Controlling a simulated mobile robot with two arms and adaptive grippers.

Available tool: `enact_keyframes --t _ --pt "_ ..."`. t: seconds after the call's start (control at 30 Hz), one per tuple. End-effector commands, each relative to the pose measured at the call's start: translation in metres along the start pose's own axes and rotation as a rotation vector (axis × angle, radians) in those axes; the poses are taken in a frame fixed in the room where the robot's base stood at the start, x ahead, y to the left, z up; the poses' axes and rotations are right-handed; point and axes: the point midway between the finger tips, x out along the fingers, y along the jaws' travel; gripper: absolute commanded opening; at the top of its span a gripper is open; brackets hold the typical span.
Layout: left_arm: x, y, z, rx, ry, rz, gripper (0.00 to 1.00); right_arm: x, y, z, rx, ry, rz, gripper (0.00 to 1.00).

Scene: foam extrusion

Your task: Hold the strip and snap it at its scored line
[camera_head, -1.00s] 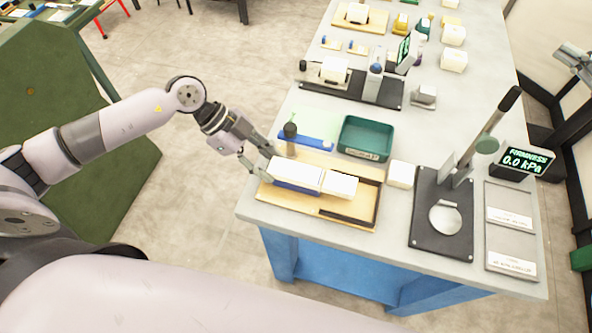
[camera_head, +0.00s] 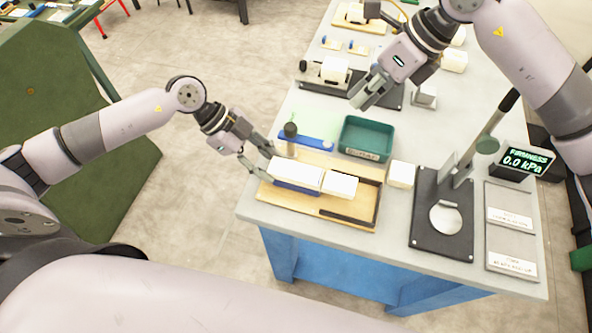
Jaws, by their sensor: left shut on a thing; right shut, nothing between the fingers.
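The white strip (camera_head: 299,174) lies on a blue support on a wooden board (camera_head: 328,207). Its right end piece (camera_head: 341,186) sits apart by a visible line and at a slightly different angle; I cannot tell whether the two are still joined. My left gripper (camera_head: 262,164) is at the strip's left end, with its fingers shut on it. My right gripper (camera_head: 362,98) is shut and empty, raised above the bench behind the green tray, well away from the strip.
A green tray (camera_head: 366,139) stands behind the board, and a white block (camera_head: 401,174) to its right. A black press with a lever (camera_head: 436,237) and a firmness display (camera_head: 527,160) stand further right.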

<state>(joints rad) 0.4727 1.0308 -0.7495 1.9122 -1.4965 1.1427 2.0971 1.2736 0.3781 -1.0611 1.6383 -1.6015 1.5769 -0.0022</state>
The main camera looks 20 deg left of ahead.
Motion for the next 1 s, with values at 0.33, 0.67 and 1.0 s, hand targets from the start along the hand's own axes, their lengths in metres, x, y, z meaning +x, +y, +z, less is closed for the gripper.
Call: enact_keyframes --t 0.33,0.67,1.0 --pt "0.0 0.0 0.0 0.0 -0.001 0.0 0.0 0.048 0.051 -0.061 -0.346 0.395 -0.134 0.0" --pt "0.0 0.0 0.0 0.0 -0.001 0.0 0.0 0.07 0.05 -0.078 -0.379 0.44 -0.145 0.0" --pt "0.0 0.0 0.0 0.0 0.0 0.0 0.0 0.104 0.041 -0.092 -0.378 0.438 -0.146 0.0"
